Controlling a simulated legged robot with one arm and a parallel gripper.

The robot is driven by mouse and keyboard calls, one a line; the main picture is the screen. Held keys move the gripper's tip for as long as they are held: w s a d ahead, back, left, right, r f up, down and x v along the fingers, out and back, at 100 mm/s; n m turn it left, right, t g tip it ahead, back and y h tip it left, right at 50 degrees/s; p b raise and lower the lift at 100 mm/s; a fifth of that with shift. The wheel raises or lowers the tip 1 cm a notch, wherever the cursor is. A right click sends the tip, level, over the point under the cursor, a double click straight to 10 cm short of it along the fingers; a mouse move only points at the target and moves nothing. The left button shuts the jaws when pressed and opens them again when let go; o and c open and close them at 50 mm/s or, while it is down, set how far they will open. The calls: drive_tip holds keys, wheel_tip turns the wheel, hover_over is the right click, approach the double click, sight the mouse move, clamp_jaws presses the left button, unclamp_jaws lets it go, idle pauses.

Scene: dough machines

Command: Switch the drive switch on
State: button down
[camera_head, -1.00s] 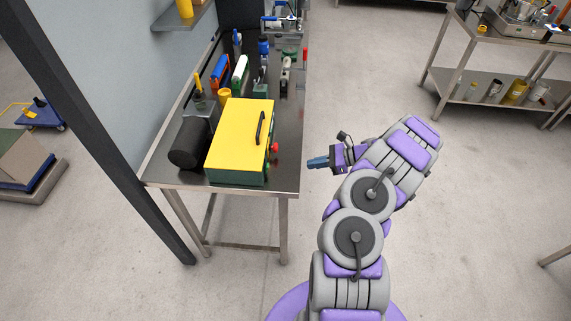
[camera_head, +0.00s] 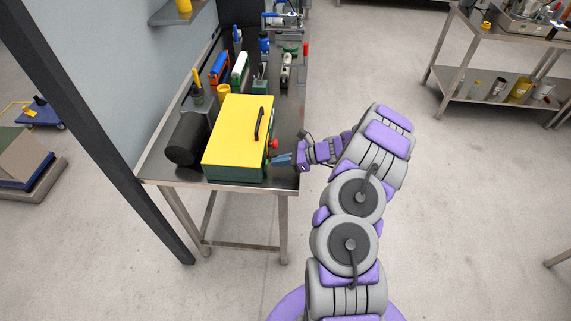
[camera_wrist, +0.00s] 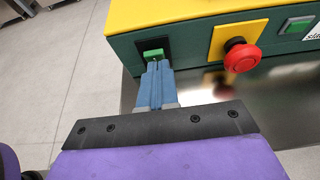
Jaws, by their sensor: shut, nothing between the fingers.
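The drive switch looks to be the green rocker (camera_wrist: 153,54) in a black frame on the machine's green side, in the wrist view. The machine (camera_head: 238,136) is a green box with a yellow lid and a black handle, on the steel table. My gripper (camera_head: 276,160) is shut and empty, its blue fingers pointing at that side. In the wrist view the fingertips (camera_wrist: 157,66) are right at the lower edge of the green rocker. I cannot tell whether they touch it. The fingers hide part of the frame below the rocker.
A red mushroom button (camera_wrist: 242,56) on a yellow plate sits just right of the switch. A green square button (camera_wrist: 298,25) is further right. A black cylinder (camera_head: 187,140) is attached left of the machine.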

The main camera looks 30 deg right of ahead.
drive_tip(key=shift+a+r, duration=0.1)
drive_tip(key=shift+a, duration=0.25)
drive_tip(key=p, duration=0.1)
drive_tip(key=r+h+p, duration=0.1)
drive_tip(key=shift+w+a+p, duration=0.2)
drive_tip(key=shift+a+p, duration=0.1)
drive_tip(key=shift+p, duration=0.1)
drive_tip(key=shift+d+f+b, duration=0.1)
drive_tip(key=shift+f+b, duration=0.2)
drive_tip(key=shift+r, duration=0.1)
drive_tip(key=shift+r+p, duration=0.7)
drive_tip(key=shift+r, duration=0.05)
